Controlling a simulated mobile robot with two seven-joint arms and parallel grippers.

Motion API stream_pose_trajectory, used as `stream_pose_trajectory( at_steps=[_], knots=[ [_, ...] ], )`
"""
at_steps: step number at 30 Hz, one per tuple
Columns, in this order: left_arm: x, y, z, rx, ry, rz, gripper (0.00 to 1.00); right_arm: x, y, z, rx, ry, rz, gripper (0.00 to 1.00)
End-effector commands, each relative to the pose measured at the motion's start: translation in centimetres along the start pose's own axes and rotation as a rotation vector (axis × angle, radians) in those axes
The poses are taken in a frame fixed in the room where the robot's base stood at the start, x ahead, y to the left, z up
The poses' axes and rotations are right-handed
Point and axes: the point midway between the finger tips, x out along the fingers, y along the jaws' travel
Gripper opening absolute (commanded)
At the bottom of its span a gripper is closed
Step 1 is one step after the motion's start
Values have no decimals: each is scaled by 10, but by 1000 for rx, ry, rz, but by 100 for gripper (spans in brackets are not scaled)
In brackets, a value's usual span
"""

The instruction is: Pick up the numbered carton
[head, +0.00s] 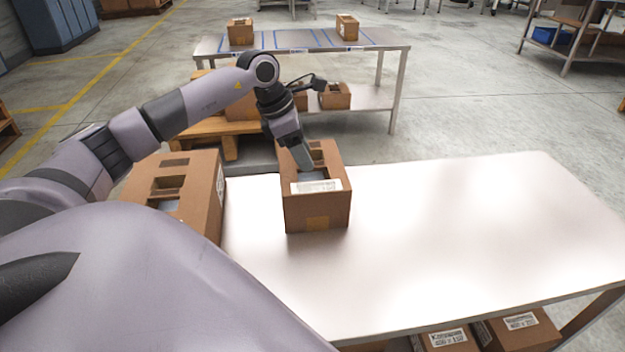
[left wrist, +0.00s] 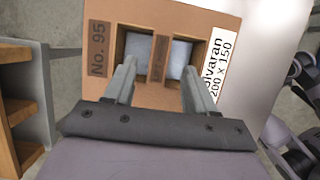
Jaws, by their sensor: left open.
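The numbered carton (head: 318,208) is a brown box upright on the white table (head: 450,230), near its left end. In the left wrist view the carton's top (left wrist: 185,18) carries a "No. 95" label, a white printed label and two openings with a strip between them. My left gripper (head: 305,165) is at the carton's top. In the left wrist view the left gripper (left wrist: 158,80) is open, its two fingers apart over the two openings, one on each side of the strip. How deep the fingertips reach is hard to tell. My right gripper is not in view.
A larger brown carton (head: 208,192) stands left of the numbered carton, partly behind my arm. More cartons (head: 520,330) sit below the table's front edge. A second table (head: 385,47) with small boxes stands behind. The white table's right side is clear.

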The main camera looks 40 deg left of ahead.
Motion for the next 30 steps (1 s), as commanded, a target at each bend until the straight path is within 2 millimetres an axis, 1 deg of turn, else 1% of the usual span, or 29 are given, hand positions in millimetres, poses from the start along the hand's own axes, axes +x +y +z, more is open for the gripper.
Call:
stream_pose_trajectory(
  at_steps=[9, 12, 17, 20, 21, 22, 23, 30],
  knots=[
    [45, 1, 0, -1, -1, -4, 55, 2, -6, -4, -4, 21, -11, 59],
    [50, 1, 1, -1, -2, -3, 55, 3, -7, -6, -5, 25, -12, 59],
    [49, 2, 1, -1, -2, -2, 55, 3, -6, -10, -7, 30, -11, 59],
    [49, 2, 1, -1, -2, -2, 26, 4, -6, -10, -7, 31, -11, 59],
    [49, 2, 1, -1, -2, -2, 13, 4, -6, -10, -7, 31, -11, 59],
    [49, 2, 1, -1, -2, -2, 3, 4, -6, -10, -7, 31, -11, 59],
    [49, 2, 1, -1, -2, -2, 0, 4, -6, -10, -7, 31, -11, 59],
    [49, 2, 1, -1, -3, -2, 0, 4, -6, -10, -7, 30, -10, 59]
  ],
)
